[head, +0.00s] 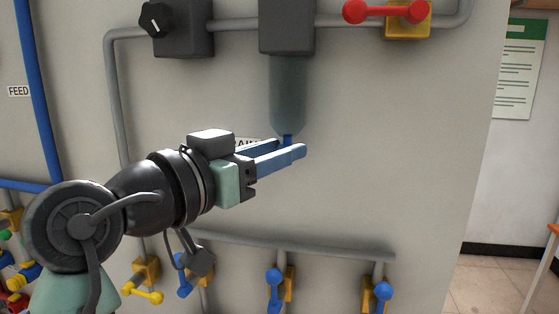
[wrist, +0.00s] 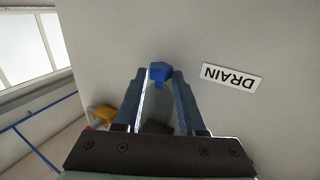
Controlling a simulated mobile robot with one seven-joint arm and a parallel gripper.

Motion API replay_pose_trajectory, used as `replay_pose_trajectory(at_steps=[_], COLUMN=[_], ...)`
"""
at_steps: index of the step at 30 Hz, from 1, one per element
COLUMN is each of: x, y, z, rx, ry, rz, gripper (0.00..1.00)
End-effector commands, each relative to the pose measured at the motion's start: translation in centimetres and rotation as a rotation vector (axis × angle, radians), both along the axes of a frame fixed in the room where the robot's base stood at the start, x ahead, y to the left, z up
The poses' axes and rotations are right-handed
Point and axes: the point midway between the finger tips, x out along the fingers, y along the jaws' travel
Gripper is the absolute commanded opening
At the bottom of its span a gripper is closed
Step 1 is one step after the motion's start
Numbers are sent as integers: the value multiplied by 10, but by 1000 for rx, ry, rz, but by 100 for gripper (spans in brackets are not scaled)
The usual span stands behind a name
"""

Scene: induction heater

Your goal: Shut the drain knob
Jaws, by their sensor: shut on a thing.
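The drain knob (head: 287,139) is a small blue piece at the lower end of a clear grey filter bowl (head: 288,95). My gripper (head: 290,149) comes in from the left, with its blue fingers on both sides of the knob and shut on it. The fingers hide part of the knob in the head view. In the wrist view the blue knob (wrist: 160,73) sits between the two fingertips, with the bowl (wrist: 157,104) seen between the fingers. The knob's exact turn cannot be told.
A DRAIN label (wrist: 232,77) is on the panel beside the knob. Above are a dark regulator with a black knob (head: 155,19) and a red-handled valve (head: 385,12). Grey pipe and blue-handled valves (head: 275,285) run below. The panel right of the bowl is clear.

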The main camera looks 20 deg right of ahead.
Motion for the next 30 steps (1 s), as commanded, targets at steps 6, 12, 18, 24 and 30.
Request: replay_pose_trajectory(at_steps=[6, 12, 18, 24, 30], x=[6, 9, 12, 14, 15], y=[3, 2, 2, 2, 2], z=[2, 4, 5, 4, 3], rx=[-4, -4, -3, -1, -1], ry=[1, -1, 0, 0, 2], rz=[-204, -374, -508, -605, -676], gripper=[0, 0, 0, 0, 0])
